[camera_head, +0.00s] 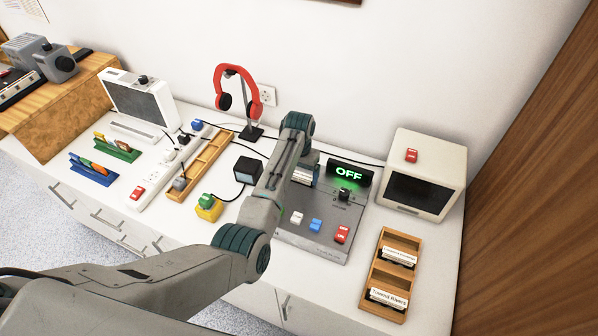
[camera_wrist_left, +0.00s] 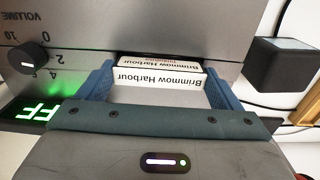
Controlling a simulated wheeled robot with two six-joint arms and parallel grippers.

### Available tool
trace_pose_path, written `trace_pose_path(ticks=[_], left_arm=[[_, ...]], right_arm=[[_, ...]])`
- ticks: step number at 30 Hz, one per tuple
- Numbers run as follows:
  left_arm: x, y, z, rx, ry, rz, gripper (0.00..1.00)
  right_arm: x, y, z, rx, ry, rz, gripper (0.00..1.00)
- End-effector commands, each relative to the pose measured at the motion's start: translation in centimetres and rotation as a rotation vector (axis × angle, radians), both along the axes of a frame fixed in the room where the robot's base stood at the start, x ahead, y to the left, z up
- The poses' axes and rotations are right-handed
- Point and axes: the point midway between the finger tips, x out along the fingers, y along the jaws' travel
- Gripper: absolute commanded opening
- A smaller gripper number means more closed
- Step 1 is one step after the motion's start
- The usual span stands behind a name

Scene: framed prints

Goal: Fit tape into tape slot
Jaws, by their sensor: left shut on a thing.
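The tape (camera_wrist_left: 158,79), with a white label reading "Brimmow Harbour", is between the blue fingers of my left gripper (camera_wrist_left: 160,88). The gripper is shut on it. In the head view the tape (camera_head: 303,176) shows as a small pale piece beside my arm, above the grey player (camera_head: 312,240). In the left wrist view the tape's far edge is at the dark tape slot (camera_wrist_left: 150,58) in the player's grey face; how deep it sits cannot be told. The player has a green "OFF" display (camera_head: 348,174), a knob (camera_head: 344,194) and coloured buttons. My right gripper is not in view.
A wooden rack (camera_head: 393,234) with labelled tapes stands right of the player. A white box with a dark screen (camera_head: 420,178) is behind it. Left are a small dark cube (camera_head: 247,170), a yellow-green button block (camera_head: 208,208), red headphones (camera_head: 240,88) and cables.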

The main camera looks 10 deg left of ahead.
Motion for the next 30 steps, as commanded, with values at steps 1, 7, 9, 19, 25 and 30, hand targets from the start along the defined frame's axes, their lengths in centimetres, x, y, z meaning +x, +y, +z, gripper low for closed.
trace_pose_path(ticks=[1, 7, 9, 19, 25, 30], left_arm=[[0.0, 0.0, -0.2, 0.000, 0.001, 0.000, 0.59], [0.0, 0.0, -0.2, 0.000, 0.001, 0.000, 1.00], [0.0, 0.0, -0.2, 0.000, 0.001, 0.000, 1.00], [0.1, 0.0, 3.4, -0.001, -0.005, 0.001, 1.00], [0.2, 0.0, 7.8, 0.000, -0.005, 0.000, 1.00], [0.1, 0.0, 10.6, 0.000, -0.003, 0.000, 1.00]], right_arm=[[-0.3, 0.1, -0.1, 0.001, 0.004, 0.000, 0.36], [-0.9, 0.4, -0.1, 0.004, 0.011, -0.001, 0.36], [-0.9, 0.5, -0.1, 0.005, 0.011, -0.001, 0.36], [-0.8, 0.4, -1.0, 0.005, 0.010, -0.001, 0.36], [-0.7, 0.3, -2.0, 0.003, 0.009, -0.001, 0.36], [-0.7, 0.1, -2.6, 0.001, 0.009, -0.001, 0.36]])
